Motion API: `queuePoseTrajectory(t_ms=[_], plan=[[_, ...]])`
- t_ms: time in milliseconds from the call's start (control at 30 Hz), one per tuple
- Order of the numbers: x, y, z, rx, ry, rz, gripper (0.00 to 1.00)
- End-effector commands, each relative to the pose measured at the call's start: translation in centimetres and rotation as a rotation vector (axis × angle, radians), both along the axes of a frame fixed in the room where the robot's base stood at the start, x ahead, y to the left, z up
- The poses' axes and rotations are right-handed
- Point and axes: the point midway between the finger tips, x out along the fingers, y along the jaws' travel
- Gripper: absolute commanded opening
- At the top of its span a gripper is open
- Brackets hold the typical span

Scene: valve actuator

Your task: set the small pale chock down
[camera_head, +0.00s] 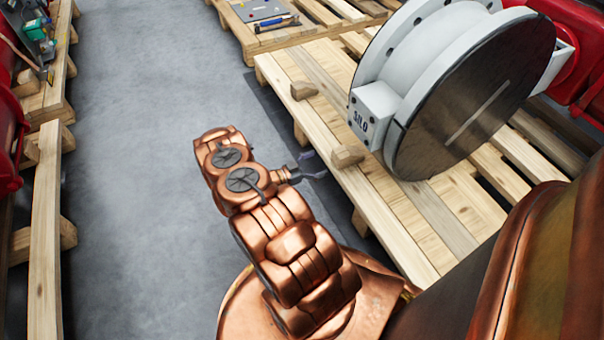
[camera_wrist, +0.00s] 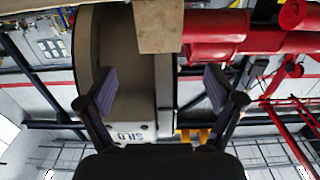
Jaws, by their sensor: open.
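A small pale wooden chock (camera_head: 347,156) rests on the slatted wooden pallet (camera_head: 393,215), close to the lower left of the big grey and white round valve body marked SILO (camera_head: 365,112). My gripper (camera_head: 314,165) is open and empty just left of this chock, with a small gap between them. In the wrist view, which is upside down, the chock (camera_wrist: 158,26) is at the top middle, beyond the spread fingertips (camera_wrist: 160,90) and not between them. The valve body (camera_wrist: 135,75) fills the space behind.
A second similar wooden block (camera_head: 303,90) lies farther back near the pallet's left edge. Another pallet (camera_head: 290,38) with a grey panel and tools stands behind. Red machinery (camera_head: 580,50) is at the right. Grey floor (camera_head: 130,200) is clear at the left.

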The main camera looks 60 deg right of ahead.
Motion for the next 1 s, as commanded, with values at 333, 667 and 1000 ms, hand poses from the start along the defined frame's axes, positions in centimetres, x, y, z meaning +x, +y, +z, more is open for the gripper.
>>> queuePoseTrajectory(t_ms=[333,667,1000], plan=[[5.7,-0.1,0.2,0.103,-0.102,0.107,0.92],[20.9,3.5,2.6,0.402,-0.323,0.425,0.92],[32.9,13.1,8.6,0.719,-0.432,0.774,0.92]])
